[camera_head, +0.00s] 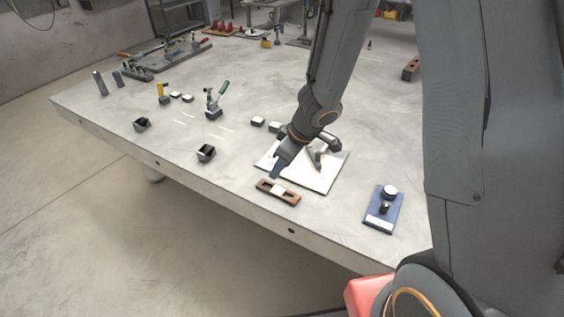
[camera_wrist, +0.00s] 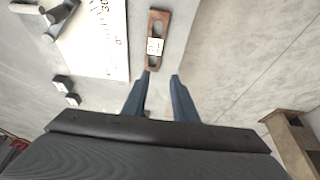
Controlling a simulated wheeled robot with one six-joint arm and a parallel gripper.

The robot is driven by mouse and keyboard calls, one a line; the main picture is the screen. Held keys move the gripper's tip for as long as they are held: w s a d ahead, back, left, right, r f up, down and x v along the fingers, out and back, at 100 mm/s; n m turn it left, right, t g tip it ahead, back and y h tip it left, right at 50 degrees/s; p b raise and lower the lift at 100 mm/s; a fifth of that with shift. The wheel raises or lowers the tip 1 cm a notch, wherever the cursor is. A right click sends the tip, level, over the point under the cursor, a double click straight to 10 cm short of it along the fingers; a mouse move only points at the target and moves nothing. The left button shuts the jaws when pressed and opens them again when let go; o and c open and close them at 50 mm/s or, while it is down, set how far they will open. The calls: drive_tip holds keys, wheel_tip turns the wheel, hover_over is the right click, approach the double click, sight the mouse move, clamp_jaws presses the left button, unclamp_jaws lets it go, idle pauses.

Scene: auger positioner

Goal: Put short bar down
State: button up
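A short brown slotted bar (camera_head: 278,199) with a white label lies on the table near its front edge. In the wrist view the bar (camera_wrist: 153,60) lies just beyond my fingertips, nearer the left finger. My gripper (camera_head: 275,177) is close behind and above the bar in the head view. In the wrist view my gripper (camera_wrist: 160,75) has its two blue fingers apart, with nothing visible between them. I cannot tell whether a finger touches the bar.
A white sheet (camera_head: 325,182) with grey metal parts lies behind the bar. A blue plate (camera_head: 376,222) with round pieces lies to the right. Small dark blocks (camera_head: 206,153), clamps and a green-handled tool (camera_head: 213,108) stand left. The table's front edge (camera_head: 250,211) is close to the bar.

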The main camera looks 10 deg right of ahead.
drive_tip(key=d+r+m+t+h, duration=0.25)
drive_tip(key=d+r+m, duration=0.25)
drive_tip(key=d+r, duration=0.4)
drive_tip(key=s+d+r+m+g, duration=0.2)
drive_tip(key=s+m, duration=0.3)
drive_tip(key=s, duration=0.7)
drive_tip(key=shift+s+d+r+g+h, duration=0.2)
drive_tip(key=shift+r+g+h, duration=0.25)
drive_tip(key=shift+g, duration=0.2)
drive_tip(key=shift+f, duration=0.1)
